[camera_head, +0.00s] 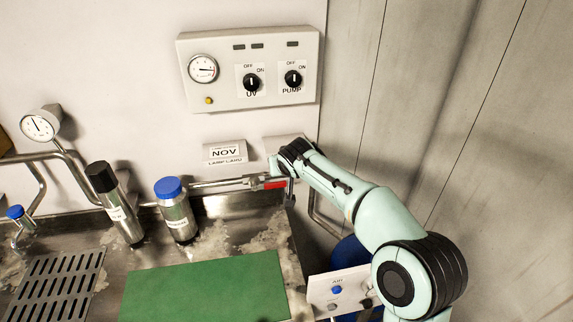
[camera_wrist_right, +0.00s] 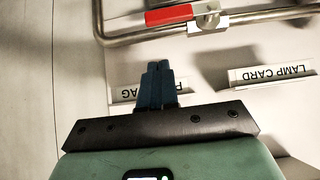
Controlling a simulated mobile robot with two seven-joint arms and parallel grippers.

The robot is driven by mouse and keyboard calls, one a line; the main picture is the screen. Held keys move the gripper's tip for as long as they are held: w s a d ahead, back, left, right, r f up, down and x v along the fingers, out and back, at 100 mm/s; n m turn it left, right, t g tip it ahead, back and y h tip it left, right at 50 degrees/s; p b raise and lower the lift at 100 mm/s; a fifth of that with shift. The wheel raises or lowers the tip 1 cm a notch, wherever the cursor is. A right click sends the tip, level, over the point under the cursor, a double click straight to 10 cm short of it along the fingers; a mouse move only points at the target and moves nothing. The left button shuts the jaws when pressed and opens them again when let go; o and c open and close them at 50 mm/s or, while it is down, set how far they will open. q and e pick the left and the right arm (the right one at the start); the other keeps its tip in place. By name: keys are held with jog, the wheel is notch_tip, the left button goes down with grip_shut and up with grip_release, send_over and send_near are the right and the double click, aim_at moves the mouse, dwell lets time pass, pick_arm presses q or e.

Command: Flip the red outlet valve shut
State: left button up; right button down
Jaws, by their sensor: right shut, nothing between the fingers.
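The red outlet valve handle (camera_head: 270,184) sits at the right end of the metal pipe above the sink. It also shows at the top of the right wrist view (camera_wrist_right: 168,15), lying roughly along the pipe, beside its metal valve body (camera_wrist_right: 207,16). My right gripper (camera_wrist_right: 157,66) is shut and empty, its two dark fingertips together. In the wrist view the fingertips are apart from the red handle, below it in the picture. In the head view my right arm reaches in from the right, its end close to the handle. My left gripper is out of view.
A control panel (camera_head: 250,104) with UV and PUMP knobs is on the wall above. A lamp card (camera_head: 225,153) hangs below it. A blue-capped bottle (camera_head: 177,216) and a black-capped bottle (camera_head: 121,212) stand left. A green mat (camera_head: 205,288) lies in front.

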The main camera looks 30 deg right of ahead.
aim_at(282, 182)
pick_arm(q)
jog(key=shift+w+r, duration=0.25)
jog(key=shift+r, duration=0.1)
pick_arm(e)
notch_tip(282, 182, down, 6)
jog(key=w, duration=0.2)
jog(key=shift+w+d+f, duration=0.15)
jog(key=shift+d+f, duration=0.05)
jog(key=shift+d, duration=0.1)
jog(key=shift+w, duration=0.1)
jog(key=shift+f, duration=0.1)
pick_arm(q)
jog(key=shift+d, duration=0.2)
pick_arm(e)
jog(key=shift+d+f+y, duration=0.15)
jog(key=shift+f+y, duration=0.05)
jog(key=shift+y, duration=0.2)
